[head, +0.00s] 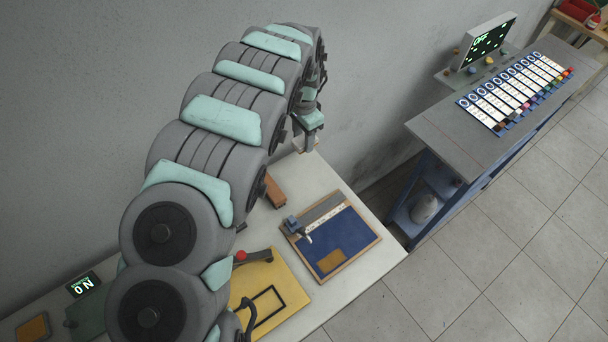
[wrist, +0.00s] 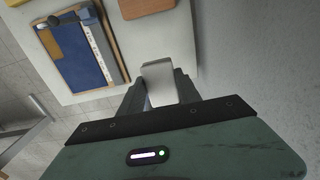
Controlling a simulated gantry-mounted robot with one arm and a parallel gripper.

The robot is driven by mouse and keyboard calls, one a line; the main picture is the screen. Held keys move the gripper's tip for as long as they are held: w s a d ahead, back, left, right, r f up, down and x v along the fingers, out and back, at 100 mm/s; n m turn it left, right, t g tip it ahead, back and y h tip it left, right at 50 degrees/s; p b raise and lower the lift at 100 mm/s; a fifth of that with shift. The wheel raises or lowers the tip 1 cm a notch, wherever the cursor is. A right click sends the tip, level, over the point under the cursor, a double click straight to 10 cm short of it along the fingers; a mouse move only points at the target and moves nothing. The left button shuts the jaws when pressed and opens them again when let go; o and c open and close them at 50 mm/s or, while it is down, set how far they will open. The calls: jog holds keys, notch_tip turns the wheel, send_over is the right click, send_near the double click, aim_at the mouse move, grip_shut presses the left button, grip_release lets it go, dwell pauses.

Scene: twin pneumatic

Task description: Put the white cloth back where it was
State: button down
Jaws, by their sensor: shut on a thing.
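My gripper (head: 305,137) hangs near the wall, over the far end of the white table (head: 318,172).
A blue board with a ruler (head: 335,240), a yellow board (head: 286,292) and a brown block (head: 274,190) lie on the table. To the right stands a grey bench (head: 440,135) with a screen (head: 487,42) and a row of labelled strips (head: 515,88). A gap separates table and bench.

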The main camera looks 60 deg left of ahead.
aim_at(303, 147)
notch_tip(303, 147, down, 11)
jog(key=b, duration=0.3)
jog(key=shift+f, duration=2.45)
jog(key=shift+f, duration=0.1)
jog(key=shift+f, duration=0.15)
jog(key=c, duration=0.8)
grip_release()
jog(key=shift+c, duration=0.2)
notch_tip(303, 147, up, 13)
jog(key=shift+f+p, duration=0.2)
jog(key=shift+p, duration=0.5)
